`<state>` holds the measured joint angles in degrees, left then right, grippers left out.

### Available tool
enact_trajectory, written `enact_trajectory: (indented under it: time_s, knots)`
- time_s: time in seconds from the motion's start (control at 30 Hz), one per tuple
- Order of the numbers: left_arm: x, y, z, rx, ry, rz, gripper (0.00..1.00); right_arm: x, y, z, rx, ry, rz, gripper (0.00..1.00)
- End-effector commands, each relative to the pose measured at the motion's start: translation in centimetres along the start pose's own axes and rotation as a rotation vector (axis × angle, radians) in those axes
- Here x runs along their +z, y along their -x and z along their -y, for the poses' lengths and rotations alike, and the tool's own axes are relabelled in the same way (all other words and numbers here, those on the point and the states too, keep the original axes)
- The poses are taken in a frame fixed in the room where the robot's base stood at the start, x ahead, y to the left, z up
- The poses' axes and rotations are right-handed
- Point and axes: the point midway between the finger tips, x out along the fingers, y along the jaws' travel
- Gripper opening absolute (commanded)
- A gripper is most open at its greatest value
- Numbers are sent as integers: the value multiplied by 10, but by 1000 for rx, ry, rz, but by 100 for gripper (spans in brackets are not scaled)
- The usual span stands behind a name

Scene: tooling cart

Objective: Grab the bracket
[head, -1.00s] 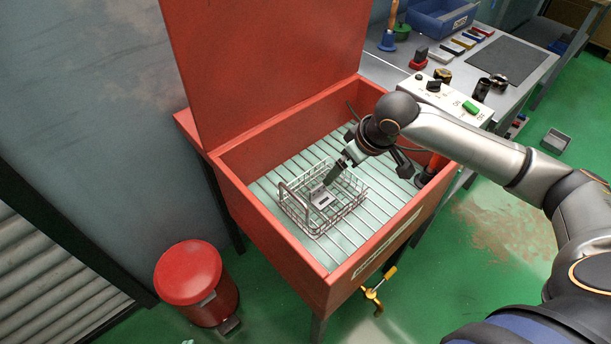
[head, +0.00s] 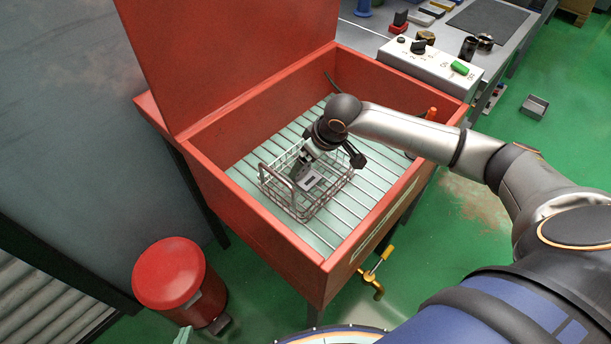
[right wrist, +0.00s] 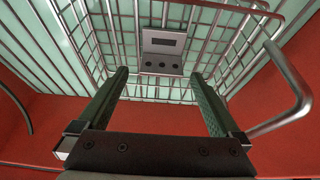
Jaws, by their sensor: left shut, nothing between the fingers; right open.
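The bracket (head: 312,181) is a small grey metal piece with a slot and several round holes. It lies inside a wire basket (head: 293,207) in the red wash tub. My right gripper (head: 299,167) reaches down into the basket, beside the bracket, with its fingers partly hidden by the wrist. In the right wrist view its fingers (right wrist: 158,76) are open and empty, and the bracket (right wrist: 162,42) shows beyond their tips, apart from them. Only the greenish tip of my left gripper (head: 183,336) shows, at the bottom edge of the head view, shut and far from the basket.
The red tub (head: 250,208) has high walls and a raised lid (head: 230,55). The basket's wire handle (right wrist: 287,85) stands close to the right finger in the right wrist view. A control box (head: 428,62) sits at the tub's back right. A red bin (head: 170,275) stands front left.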

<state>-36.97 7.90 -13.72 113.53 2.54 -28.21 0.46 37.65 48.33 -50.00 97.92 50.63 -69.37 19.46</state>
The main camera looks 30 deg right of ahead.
Motion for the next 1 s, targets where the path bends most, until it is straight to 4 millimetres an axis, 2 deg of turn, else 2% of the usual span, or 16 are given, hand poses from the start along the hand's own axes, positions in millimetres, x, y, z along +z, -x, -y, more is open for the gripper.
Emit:
enact_trajectory:
  time_s: [0.03, 0.2, 0.53, 1.0]
  knots:
    - [3, -3, 0, 1, -1, 1, 0, 0, -11, 2, -1, 0, 1, 100]
    - [5, -7, -1, 5, -3, 7, 0, 0, -34, 3, -1, -1, 1, 100]
    - [-4, -6, -2, 8, -6, -10, 0, 0, -40, 3, 0, 0, 0, 100]
    - [-1, -7, -2, 7, -6, -4, 0, 0, -39, 2, 0, 0, 1, 47]
